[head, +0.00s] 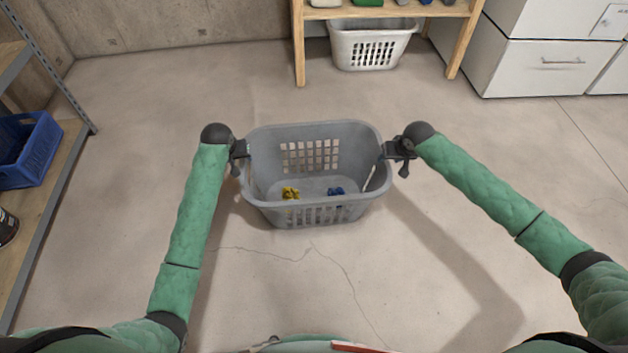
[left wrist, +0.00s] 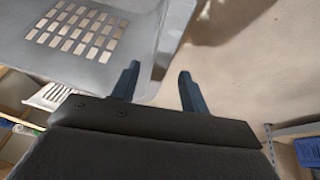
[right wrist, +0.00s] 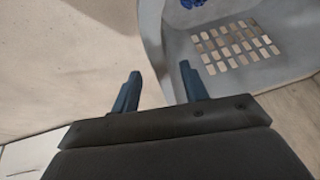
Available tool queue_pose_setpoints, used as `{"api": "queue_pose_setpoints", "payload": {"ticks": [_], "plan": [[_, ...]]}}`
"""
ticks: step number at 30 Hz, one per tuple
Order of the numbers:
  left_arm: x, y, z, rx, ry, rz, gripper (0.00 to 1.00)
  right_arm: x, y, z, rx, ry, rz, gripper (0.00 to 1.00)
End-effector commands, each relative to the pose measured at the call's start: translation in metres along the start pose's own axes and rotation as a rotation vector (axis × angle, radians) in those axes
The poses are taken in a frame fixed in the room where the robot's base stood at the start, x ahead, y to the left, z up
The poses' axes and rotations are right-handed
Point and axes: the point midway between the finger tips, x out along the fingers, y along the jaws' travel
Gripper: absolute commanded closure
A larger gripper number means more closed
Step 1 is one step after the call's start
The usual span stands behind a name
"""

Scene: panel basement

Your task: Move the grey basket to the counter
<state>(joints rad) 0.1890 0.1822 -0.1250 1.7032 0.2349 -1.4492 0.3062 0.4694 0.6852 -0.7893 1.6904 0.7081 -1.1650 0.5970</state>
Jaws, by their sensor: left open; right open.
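The grey basket (head: 312,215) stands upright on the concrete floor in the middle of the head view. A yellow item (head: 290,193) and a blue item (head: 336,191) lie inside it. My left gripper (head: 240,160) is at the basket's left rim, and my right gripper (head: 393,157) is at its right rim. In the left wrist view the open fingers (left wrist: 158,85) are at the basket's wall edge (left wrist: 150,50). In the right wrist view the open fingers (right wrist: 157,85) are likewise at the wall edge (right wrist: 152,40). Whether the fingers touch the rim I cannot tell.
A wooden table (head: 300,50) stands at the back with a white basket (head: 368,45) beneath it. White cabinets (head: 545,65) are at the back right. A shelf with a blue crate (head: 30,148) is at the left. The floor around the grey basket is clear.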

Motion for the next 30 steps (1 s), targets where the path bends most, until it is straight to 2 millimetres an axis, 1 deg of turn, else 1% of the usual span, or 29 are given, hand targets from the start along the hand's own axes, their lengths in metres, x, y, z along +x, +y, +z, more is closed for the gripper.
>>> {"api": "queue_pose_setpoints", "payload": {"ticks": [1, 6, 12, 16, 24, 25, 29, 30], "plan": [[0.008, 0.0, 0.0, 0.0, -0.002, 0.0, 0.55, 0.007, -0.001, 0.0, 0.0, 0.0, -0.001, 0.56], [0.031, 0.0, 0.0, -0.001, -0.001, -0.001, 0.55, 0.031, -0.001, 0.0, -0.001, 0.0, 0.0, 0.56], [0.05, 0.0, 0.001, 0.0, -0.001, -0.001, 0.55, 0.05, -0.001, 0.0, 0.0, 0.0, 0.0, 0.56], [0.055, 0.0, 0.001, 0.0, -0.001, -0.001, 0.55, 0.055, -0.001, 0.0, -0.001, 0.0, 0.0, 0.56], [0.056, 0.0, 0.001, 0.0, 0.0, 0.0, 0.55, 0.056, -0.001, 0.0, -0.001, 0.0, 0.0, 0.56], [0.056, 0.0, 0.001, 0.0, 0.0, 0.0, 0.57, 0.056, -0.001, 0.0, -0.001, 0.0, 0.0, 0.58], [0.056, 0.0, 0.001, 0.0, 0.0, 0.0, 0.83, 0.056, -0.001, 0.0, -0.001, 0.0, 0.0, 0.83], [0.056, 0.0, 0.001, 0.0, 0.0, 0.0, 0.9, 0.056, -0.001, 0.0, -0.001, 0.0, 0.0, 0.91]]}}
